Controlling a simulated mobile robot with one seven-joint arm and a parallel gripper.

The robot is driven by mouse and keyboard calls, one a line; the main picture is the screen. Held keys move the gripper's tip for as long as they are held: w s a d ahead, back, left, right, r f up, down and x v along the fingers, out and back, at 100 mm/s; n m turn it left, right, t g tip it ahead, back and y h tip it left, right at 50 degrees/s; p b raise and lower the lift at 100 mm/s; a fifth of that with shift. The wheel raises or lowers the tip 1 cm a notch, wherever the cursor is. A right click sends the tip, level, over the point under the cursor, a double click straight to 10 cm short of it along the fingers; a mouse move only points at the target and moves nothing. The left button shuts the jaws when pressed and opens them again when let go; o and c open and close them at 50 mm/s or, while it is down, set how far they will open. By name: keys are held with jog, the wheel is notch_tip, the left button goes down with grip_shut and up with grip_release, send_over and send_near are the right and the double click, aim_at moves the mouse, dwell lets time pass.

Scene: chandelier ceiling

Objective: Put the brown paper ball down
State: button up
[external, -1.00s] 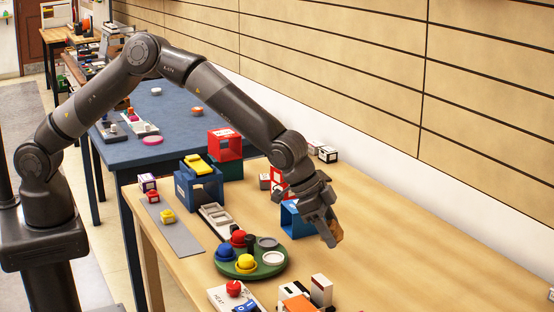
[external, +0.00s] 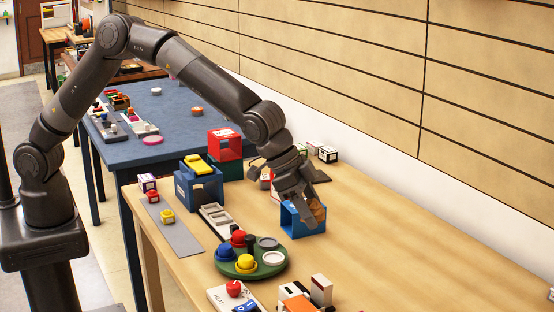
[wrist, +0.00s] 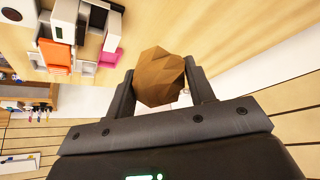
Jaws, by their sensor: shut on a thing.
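The brown paper ball (wrist: 160,78) is a faceted, crumpled lump between the two fingers of my gripper (wrist: 161,84) in the wrist view. My gripper is shut on it. In the external view my gripper (external: 312,212) points down at the open blue box (external: 303,222) on the wooden table, and the paper ball (external: 318,211) shows beside the fingers. The ball overlaps the box's right side in the picture; I cannot tell whether it is inside, above or in front of it.
A green round tray (external: 252,268) with red, blue and yellow pieces stands in front of the blue box. Another blue box (external: 198,186) with a yellow piece on top stands left. Small blocks (external: 327,154) sit near the wall.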

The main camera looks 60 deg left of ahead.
notch_tip(320, 180, up, 2)
jog(key=w+a+f+n+t+y, duration=0.1)
jog(key=w+a+n, duration=0.2)
jog(key=w+a, duration=0.35)
jog(key=w+a+n+y, duration=0.1)
jog(key=w+a+n, duration=0.15)
jog(key=a, duration=0.65)
jog(key=w+a+f+n+t+y, duration=0.1)
jog(key=w+a+n+y, duration=0.1)
jog(key=w+a, duration=0.5)
jog(key=w+a+r+n+g+y, duration=0.15)
jog(key=a+n, duration=0.25)
jog(key=a, duration=0.9)
jog(key=w+a+n+y, duration=0.2)
jog(key=a+n, duration=0.2)
jog(key=a, duration=1)
jog(key=shift+n, duration=0.25)
jog(key=w+a+f, duration=0.1)
jog(key=a+f, duration=0.2)
jog(key=f, duration=0.1)
jog(key=w+a+f, duration=0.2)
jog(key=a+f, duration=0.1)
jog(key=a, duration=0.1)
jog(key=w+a+f, duration=0.2)
jog(key=a+f, duration=0.1)
jog(key=f, duration=0.1)
jog(key=shift+w+a+f, duration=0.25)
jog(key=shift+f, duration=2.15)
